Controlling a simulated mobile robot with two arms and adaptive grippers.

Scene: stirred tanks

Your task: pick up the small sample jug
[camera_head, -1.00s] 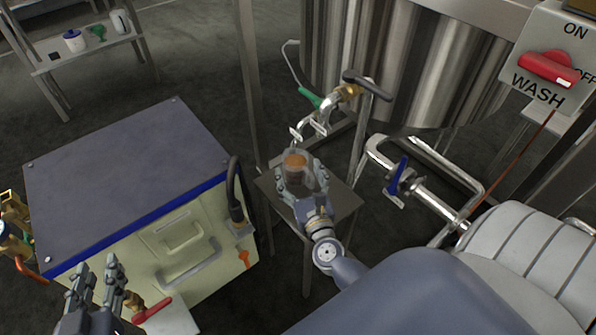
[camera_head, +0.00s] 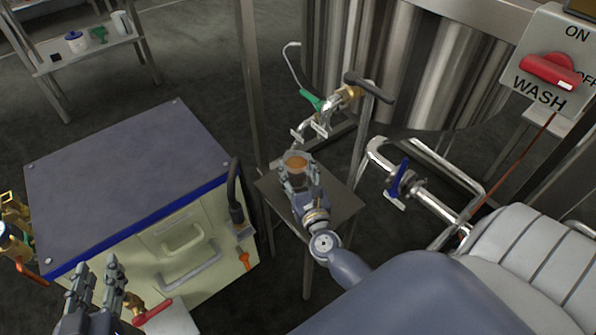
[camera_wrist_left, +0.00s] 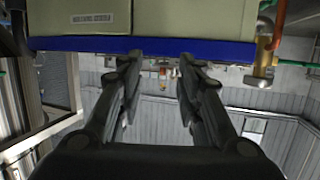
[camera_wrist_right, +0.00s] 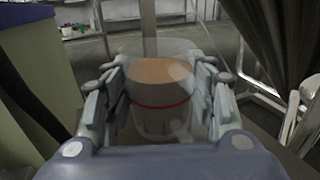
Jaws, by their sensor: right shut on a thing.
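The small sample jug (camera_head: 297,161) is clear, with amber liquid inside, above the small metal stand. My right gripper (camera_head: 298,180) is shut on it, one finger on each side. In the right wrist view the jug (camera_wrist_right: 160,95) stands upright between the fingers, with a red line around it below the liquid's surface. Its base is hidden, so I cannot tell whether it touches the stand. My left gripper (camera_head: 97,275) is open and empty at the lower left, beside the cabinet; the left wrist view shows its fingers apart.
The small metal stand (camera_head: 340,205) is under the jug. A cabinet with a grey top (camera_head: 120,180) is at left. A tap with a green handle (camera_head: 310,98) is behind the jug, and a pipe with a blue valve handle (camera_head: 397,178) is to its right. A large steel tank (camera_head: 400,60) stands behind.

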